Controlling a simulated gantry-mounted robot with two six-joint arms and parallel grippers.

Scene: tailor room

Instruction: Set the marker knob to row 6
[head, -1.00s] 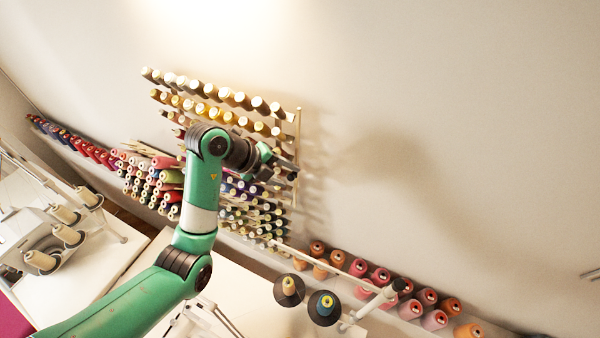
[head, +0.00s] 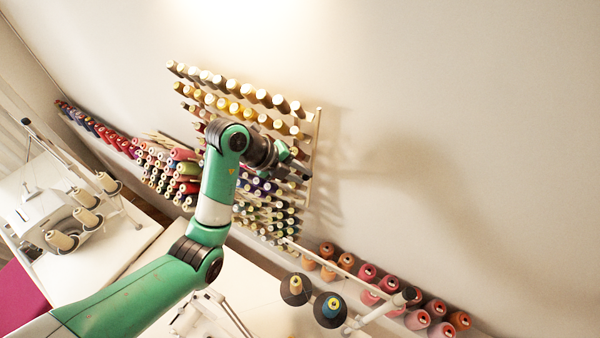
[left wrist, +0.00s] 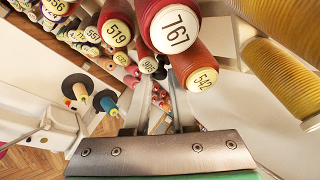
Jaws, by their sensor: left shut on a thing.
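The thread rack (head: 314,150) stands against the wall, with rows of spools and a pale upright post at its right side. My left gripper (head: 302,169) is at that post, about mid-height. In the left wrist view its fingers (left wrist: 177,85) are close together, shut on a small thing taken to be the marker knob. The knob itself is hidden by the fingers and the spools in front. My right gripper is not in view.
Large yellow spools (left wrist: 280,75) are at the right of the left wrist view. A thread stand with two cones (head: 330,308) is below the rack. Pink and orange cones (head: 367,272) line the wall. The wall right of the rack is clear.

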